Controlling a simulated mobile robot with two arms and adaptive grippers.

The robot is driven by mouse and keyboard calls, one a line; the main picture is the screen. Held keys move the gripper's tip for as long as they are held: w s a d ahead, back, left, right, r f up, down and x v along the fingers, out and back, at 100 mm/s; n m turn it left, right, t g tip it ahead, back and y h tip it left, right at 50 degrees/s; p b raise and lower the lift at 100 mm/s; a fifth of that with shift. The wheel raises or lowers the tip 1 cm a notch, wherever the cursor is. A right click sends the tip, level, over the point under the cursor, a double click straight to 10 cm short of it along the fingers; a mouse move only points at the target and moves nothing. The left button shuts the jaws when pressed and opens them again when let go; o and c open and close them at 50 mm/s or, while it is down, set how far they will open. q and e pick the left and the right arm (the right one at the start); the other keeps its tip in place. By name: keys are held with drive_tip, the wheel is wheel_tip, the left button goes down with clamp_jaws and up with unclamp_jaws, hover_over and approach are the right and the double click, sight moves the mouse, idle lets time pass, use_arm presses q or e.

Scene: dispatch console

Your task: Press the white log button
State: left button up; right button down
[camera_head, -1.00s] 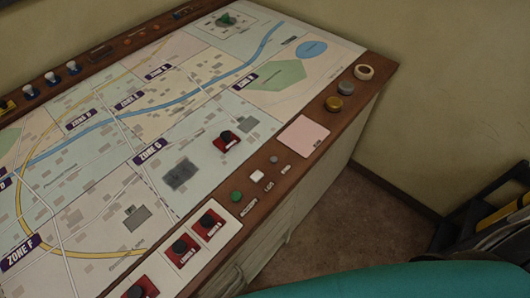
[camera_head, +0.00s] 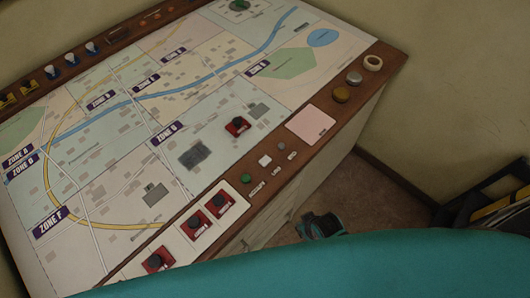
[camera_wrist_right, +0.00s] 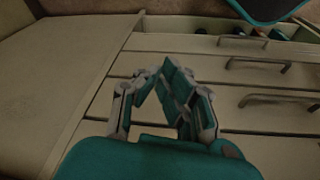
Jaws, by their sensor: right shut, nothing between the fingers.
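The white log button (camera_head: 265,160) is a small white square key on the brown front rail of the console, between a green button (camera_head: 246,178) and a small grey button (camera_head: 281,146). In the head view my right gripper (camera_head: 322,226) shows partly, below and to the right of the console's front edge, apart from the button and lower than the console top. In the right wrist view the gripper (camera_wrist_right: 166,68) is shut and empty, in front of drawer fronts. My left gripper is not in view.
The console's map board (camera_head: 120,140) carries several red units with black knobs (camera_head: 220,202). Drawers with handles (camera_wrist_right: 280,99) face the right gripper. A dark rack (camera_head: 490,205) stands at right.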

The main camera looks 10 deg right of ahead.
drive_tip(key=w+a+r+n+t+y+p, duration=0.1)
drive_tip(key=w+a+r, duration=0.2)
drive_tip(key=r, duration=0.4)
drive_tip(key=w+a+r+n+t+y+p, duration=0.1)
drive_tip(key=w+a+r+n, duration=0.1)
drive_tip(key=r, duration=0.6)
drive_tip(key=w+a+r+n+t+p, duration=0.1)
drive_tip(key=w+a+r+n, duration=0.1)
drive_tip(key=w+a+r, duration=0.2)
drive_tip(key=shift+w+a+r+y, duration=0.15)
drive_tip(key=shift+w+r, duration=0.25)
drive_tip(key=shift+r, duration=0.35)
drive_tip(key=shift+w+d+r+y, duration=0.1)
drive_tip(key=shift+w+r, duration=0.3)
drive_tip(key=shift+r, duration=0.3)
drive_tip(key=shift+w+a+r+y, duration=0.15)
drive_tip(key=shift+w+r, duration=0.25)
drive_tip(key=shift+r, duration=0.35)
drive_tip(key=w+a+r+n+y+p, duration=0.2)
drive_tip(key=w+a+r+n, duration=0.1)
drive_tip(key=a+r+n, duration=0.3)
drive_tip(key=n+y, duration=0.1)
drive_tip(key=n, duration=0.3)
hover_over(264, 162)
drive_tip(key=shift+f, duration=0.35)
drive_tip(key=shift+f, duration=0.1)
